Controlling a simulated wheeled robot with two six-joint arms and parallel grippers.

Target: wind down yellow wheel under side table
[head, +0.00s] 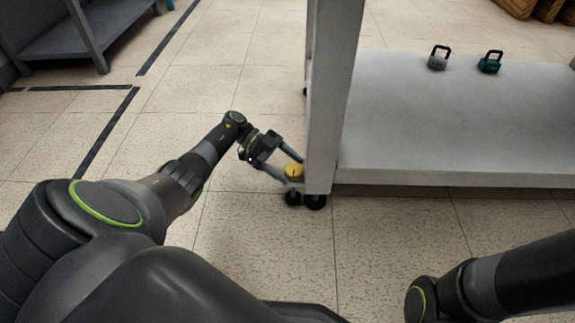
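The yellow wheel (293,171) is a small round disc at the foot of the side table's near left leg (322,150), just above black casters (303,200). My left gripper (291,168) reaches down from the left, its two fingers spread with the yellow wheel between their tips. One finger passes behind the wheel and one in front and to its left. I cannot tell whether either finger touches it. My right arm shows at the lower right, but its gripper is out of view.
The side table's grey lower shelf (450,120) bears a grey kettlebell-like object (438,60) and a green one (490,63). Another grey table (85,40) stands at the upper left. Dark tape (105,130) marks the tiled floor, which is clear left of the arm.

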